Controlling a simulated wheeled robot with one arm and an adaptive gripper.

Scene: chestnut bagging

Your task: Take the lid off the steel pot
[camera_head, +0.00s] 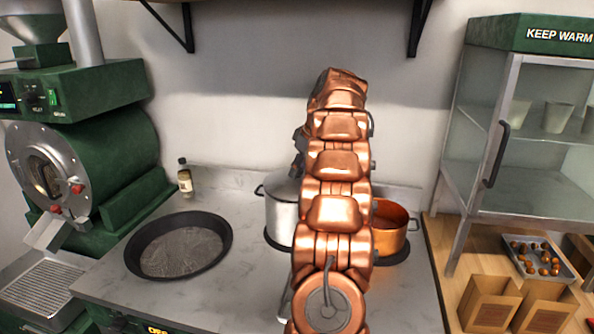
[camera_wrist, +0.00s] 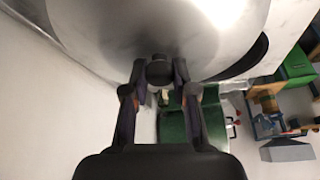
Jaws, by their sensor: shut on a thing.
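The steel pot (camera_head: 281,217) stands on the counter left of my arm, its right side hidden by the arm. Its lid (camera_head: 283,187) shows partly at the pot's top, and its grey metal surface fills the upper part of the wrist view (camera_wrist: 110,35). My gripper (camera_wrist: 160,73) is shut on the lid's dark knob (camera_wrist: 159,66). In the head view my arm mostly hides the gripper. I cannot tell whether the lid touches the pot's rim or is slightly raised.
A copper pot (camera_head: 389,228) stands close on the right, partly behind my arm. A wide black pan (camera_head: 226,249) lies left on the counter. A small bottle (camera_head: 185,178) stands near the wall. A green roaster (camera_head: 110,150) is at left, a glass warming cabinet (camera_head: 520,140) at right.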

